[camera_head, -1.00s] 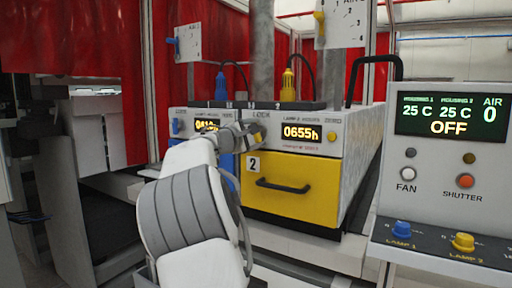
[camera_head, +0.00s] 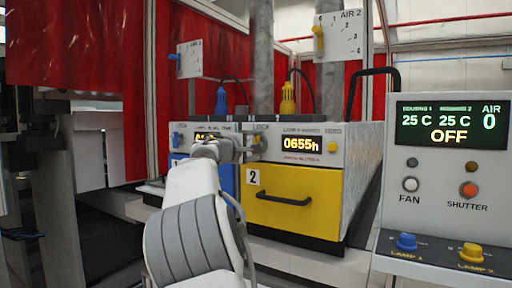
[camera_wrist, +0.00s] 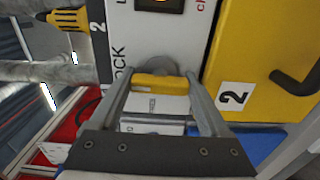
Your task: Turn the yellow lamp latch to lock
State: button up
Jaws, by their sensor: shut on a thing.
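The yellow latch (camera_wrist: 158,81) is a short bar on a grey round disc (camera_wrist: 158,66) in the white front panel. In the wrist view it lies crosswise between my fingers, and the word LOCK is printed beside it. My gripper (camera_wrist: 160,82) is shut on the latch, one finger at each end of the bar. In the head view my gripper (camera_head: 254,147) is at the panel, left of the 0655h display (camera_head: 301,145). There the latch (camera_head: 263,141) is small and partly hidden by the fingers.
The yellow lamp drawer (camera_head: 300,214), marked 2, is closed below the panel. The blue lamp housing (camera_head: 225,180) is on its left, mostly behind my arm. A control console (camera_head: 447,165) stands at the right. A yellow cable plug (camera_head: 288,98) stands on top.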

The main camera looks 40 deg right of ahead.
jog(key=o, duration=1.2)
jog(key=b+v, duration=0.2)
jog(key=v, duration=1.5)
jog(key=shift+s+a, duration=0.15)
jog(key=shift+a, duration=0.1)
